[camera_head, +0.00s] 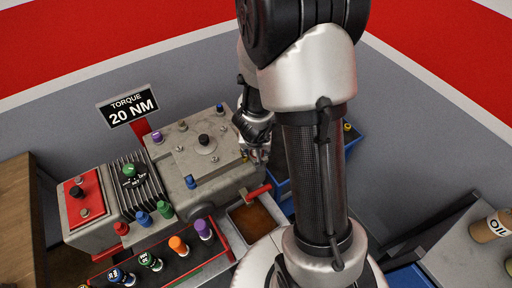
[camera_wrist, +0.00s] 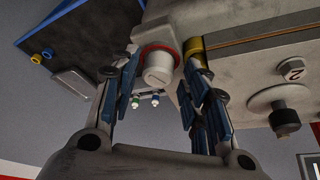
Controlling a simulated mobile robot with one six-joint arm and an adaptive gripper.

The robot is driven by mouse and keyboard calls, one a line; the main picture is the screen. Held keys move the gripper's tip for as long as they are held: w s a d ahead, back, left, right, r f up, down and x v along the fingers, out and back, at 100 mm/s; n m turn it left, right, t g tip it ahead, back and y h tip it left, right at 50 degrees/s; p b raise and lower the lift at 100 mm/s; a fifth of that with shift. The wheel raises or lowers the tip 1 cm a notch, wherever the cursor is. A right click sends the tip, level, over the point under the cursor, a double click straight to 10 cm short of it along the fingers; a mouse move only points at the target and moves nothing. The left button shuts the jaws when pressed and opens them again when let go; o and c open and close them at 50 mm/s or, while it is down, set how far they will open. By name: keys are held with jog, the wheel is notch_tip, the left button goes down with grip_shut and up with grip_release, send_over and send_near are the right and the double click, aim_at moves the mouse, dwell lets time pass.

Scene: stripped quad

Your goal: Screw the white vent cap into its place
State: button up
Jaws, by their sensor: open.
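The white vent cap (camera_wrist: 158,72) shows in the wrist view, just beyond my fingers. A red ring (camera_wrist: 150,49) lies around its far end, against the grey housing (camera_wrist: 240,30). I cannot tell how deep the cap sits in it. My gripper (camera_wrist: 160,98) is open, with one blue-padded finger on each side of the cap's line. Whether the pads touch the cap is not clear. In the head view my gripper (camera_head: 256,152) is at the right end of the grey housing (camera_head: 215,170), and the cap cannot be made out there.
A yellow plug (camera_wrist: 194,47) sits close by the right finger. A dark knob (camera_wrist: 285,118) and a round "2" tag (camera_wrist: 291,69) are further right. In the head view, a red-handled lever (camera_head: 257,192), a tray (camera_head: 252,221) and a rack of coloured caps (camera_head: 155,262) stand in front.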

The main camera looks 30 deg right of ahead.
jog(key=shift+s+d+f+n+t+y+b, duration=0.15)
jog(key=shift+n+t+y+b, duration=0.15)
jog(key=shift+n+b, duration=1.2)
jog(key=shift+b, duration=0.05)
jog(key=shift+d+n+y+b, duration=0.1)
jog(key=shift+n+y+b, duration=0.3)
jog(key=shift+n+b, duration=0.7)
jog(key=shift+b, duration=0.45)
jog(key=shift+d+n+y+b, duration=0.1)
jog(key=shift+n+y+b, duration=0.5)
jog(key=shift+b, duration=0.4)
jog(key=shift+b, duration=0.35)
